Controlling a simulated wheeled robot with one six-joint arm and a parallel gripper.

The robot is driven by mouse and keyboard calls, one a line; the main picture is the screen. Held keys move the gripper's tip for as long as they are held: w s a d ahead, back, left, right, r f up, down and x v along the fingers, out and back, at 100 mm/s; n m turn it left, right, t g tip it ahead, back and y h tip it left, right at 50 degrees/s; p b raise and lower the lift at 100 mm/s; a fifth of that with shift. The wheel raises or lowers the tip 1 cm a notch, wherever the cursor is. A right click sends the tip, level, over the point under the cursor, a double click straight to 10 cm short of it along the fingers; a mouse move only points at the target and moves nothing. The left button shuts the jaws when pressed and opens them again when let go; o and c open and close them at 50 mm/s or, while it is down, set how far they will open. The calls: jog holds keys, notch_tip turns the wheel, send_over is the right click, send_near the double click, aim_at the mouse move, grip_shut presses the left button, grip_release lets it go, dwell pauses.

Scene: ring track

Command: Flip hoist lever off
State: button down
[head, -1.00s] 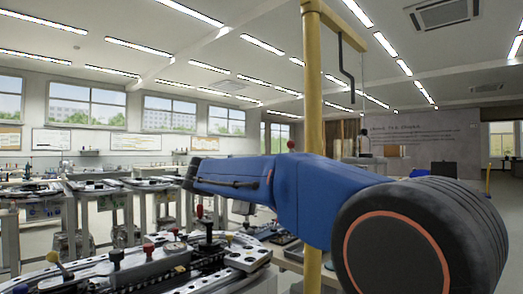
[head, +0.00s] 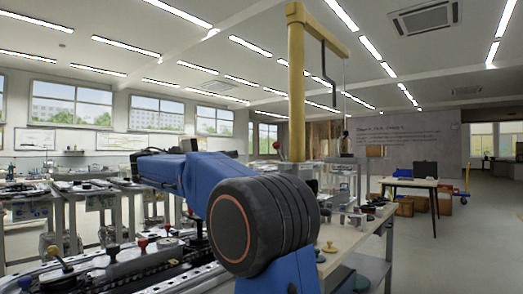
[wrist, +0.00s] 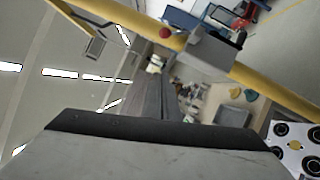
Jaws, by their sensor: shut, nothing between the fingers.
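The hoist is a yellow post (head: 297,90) with a yellow top beam and a dark hanging crank-shaped rod (head: 323,65). A small red ball knob (head: 277,146), apparently the hoist lever's end, shows just left of the post. In the wrist view the red knob (wrist: 165,32) is near a grey box (wrist: 210,52) on the yellow post. I cannot tell the lever's setting. My gripper (wrist: 166,98) is shut and empty, apart from the knob. In the head view my blue arm covers the lower post.
A workbench (head: 350,235) with a yellow knob and small parts stands right of my arm. A track table (head: 150,265) with levers and knobs is at front left. A desk (head: 410,182) and boxes are farther right. Open floor (head: 450,250) lies at the right.

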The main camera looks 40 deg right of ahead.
jog(key=s+d+r, duration=0.2)
jog(key=s+d, duration=0.5)
jog(key=d, duration=0.2)
jog(key=shift+s+r, duration=0.15)
jog(key=shift+d, duration=0.1)
dwell(0.6)
